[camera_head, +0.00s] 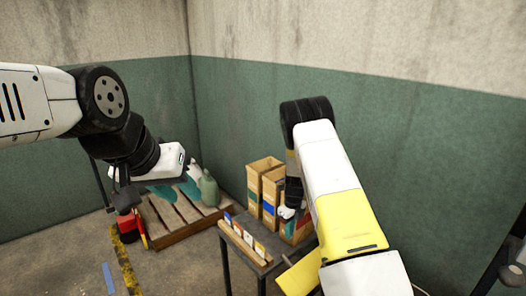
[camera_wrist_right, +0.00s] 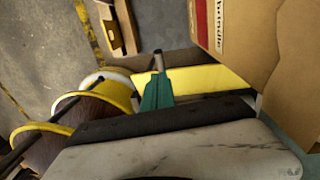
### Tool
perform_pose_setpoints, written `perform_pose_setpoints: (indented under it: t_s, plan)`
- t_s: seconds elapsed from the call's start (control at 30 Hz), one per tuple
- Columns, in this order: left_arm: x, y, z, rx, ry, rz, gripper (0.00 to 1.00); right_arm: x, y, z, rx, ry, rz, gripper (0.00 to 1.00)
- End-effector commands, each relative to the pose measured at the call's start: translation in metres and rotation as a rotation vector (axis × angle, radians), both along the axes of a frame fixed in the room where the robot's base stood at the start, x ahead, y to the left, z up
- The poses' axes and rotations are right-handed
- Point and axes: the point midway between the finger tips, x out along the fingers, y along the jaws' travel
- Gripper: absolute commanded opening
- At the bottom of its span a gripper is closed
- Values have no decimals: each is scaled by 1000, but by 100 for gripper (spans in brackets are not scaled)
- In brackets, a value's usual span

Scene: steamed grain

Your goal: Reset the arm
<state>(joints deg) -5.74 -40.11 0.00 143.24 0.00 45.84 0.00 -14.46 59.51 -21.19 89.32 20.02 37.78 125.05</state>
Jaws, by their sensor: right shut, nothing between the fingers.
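My right arm comes in from the right in the head view and bends down toward the table. My right gripper (camera_head: 290,229) is beside the wooden boxes, partly hidden by my forearm. In the right wrist view, its teal fingers (camera_wrist_right: 157,92) are together with nothing between them. My left arm comes in from the left in the head view. My left gripper (camera_head: 178,188) hangs in the air in front of the pallet, its teal fingers apart and empty.
A dark table (camera_head: 233,254) holds a wooden strip with several coloured cards (camera_head: 247,237). Tall wooden boxes (camera_head: 255,188) stand behind it. A pallet (camera_head: 160,221) with a green bottle (camera_head: 208,189) stands by the wall. Yellow-rimmed round objects (camera_wrist_right: 70,112) are left in the wrist view.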

Motion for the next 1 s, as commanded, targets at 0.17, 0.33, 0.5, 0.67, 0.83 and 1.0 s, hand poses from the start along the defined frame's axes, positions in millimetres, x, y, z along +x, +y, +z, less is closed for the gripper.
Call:
perform_pose_setpoints:
  t_s: [0.17,0.33,0.5,0.67,0.83,1.0]
  plan:
    - [0,0,0,0,0,0,36,-2,1,75,57,-74,200,0]
    - [0,0,0,0,0,0,36,-22,1,165,103,-183,505,0]
    - [0,0,0,0,0,0,36,-58,0,246,105,-305,832,0]
    - [0,0,0,0,0,0,36,-103,-3,310,63,-420,1150,0]
    - [0,0,0,0,0,0,36,-160,-6,361,-37,-525,1494,0]
    - [0,0,0,0,0,0,36,-221,-10,394,-191,-592,1838,0]
